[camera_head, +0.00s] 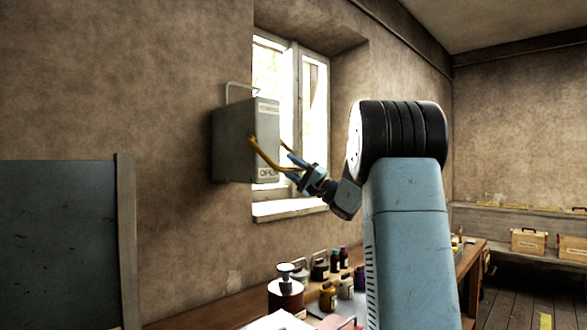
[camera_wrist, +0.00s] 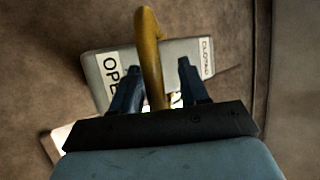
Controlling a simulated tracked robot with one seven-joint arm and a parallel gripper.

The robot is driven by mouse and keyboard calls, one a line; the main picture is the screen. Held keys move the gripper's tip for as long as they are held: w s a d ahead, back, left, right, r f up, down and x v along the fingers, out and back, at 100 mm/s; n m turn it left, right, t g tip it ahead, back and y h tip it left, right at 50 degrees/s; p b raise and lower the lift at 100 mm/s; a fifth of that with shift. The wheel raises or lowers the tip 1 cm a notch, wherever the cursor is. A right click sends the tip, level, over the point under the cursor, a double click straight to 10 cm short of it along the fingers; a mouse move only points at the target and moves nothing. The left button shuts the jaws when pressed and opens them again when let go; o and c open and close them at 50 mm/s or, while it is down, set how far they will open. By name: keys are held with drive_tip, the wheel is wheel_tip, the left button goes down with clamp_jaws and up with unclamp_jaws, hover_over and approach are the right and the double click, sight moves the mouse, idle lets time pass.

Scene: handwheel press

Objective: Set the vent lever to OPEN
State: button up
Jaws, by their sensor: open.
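The box carries a label at the top and an OPEN label (camera_head: 268,172) at the bottom. In the wrist view the lever (camera_wrist: 150,45) runs between my two fingers, with OPEN (camera_wrist: 111,75) to the left and CLOSED (camera_wrist: 207,56) to the right. My gripper (camera_head: 293,166) is open around the lever's outer end. Whether a finger touches it is unclear.
A window (camera_head: 312,105) with a sill is set in the wall behind the box. Below, a workbench (camera_head: 213,318) holds several bottles and jars. A dark panel (camera_head: 60,245) stands at the left. The air around the box's front is free.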

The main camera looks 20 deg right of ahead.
drive_tip(key=v, duration=1.3)
drive_tip(key=shift+s+d+f, duration=0.2)
drive_tip(key=shift+s+d, duration=0.05)
drive_tip(key=shift+d, duration=0.05)
drive_tip(key=s+a+f+n+g+h, duration=0.1)
drive_tip(key=s+a+f+g+h, duration=0.15)
drive_tip(key=s+a+g, duration=0.4)
drive_tip(key=s+a+f+g+h, duration=0.1)
drive_tip(key=s+a+f, duration=0.2)
drive_tip(key=a, duration=0.7)
drive_tip(key=s+a+f+n+g+h, duration=0.1)
drive_tip(key=s+a+f+g+h, duration=0.25)
drive_tip(key=a, duration=0.55)
drive_tip(key=s+d+f+n+h, duration=0.1)
drive_tip(key=s+f+h, duration=0.3)
drive_tip(key=s, duration=0.6)
drive_tip(key=s+d+f+n+h, duration=0.2)
drive_tip(key=s+f+h, duration=0.3)
drive_tip(key=s, duration=0.5)
drive_tip(key=shift+d+f+h, duration=0.25)
drive_tip(key=shift+d+h, duration=0.2)
drive_tip(key=shift+h, duration=0.65)
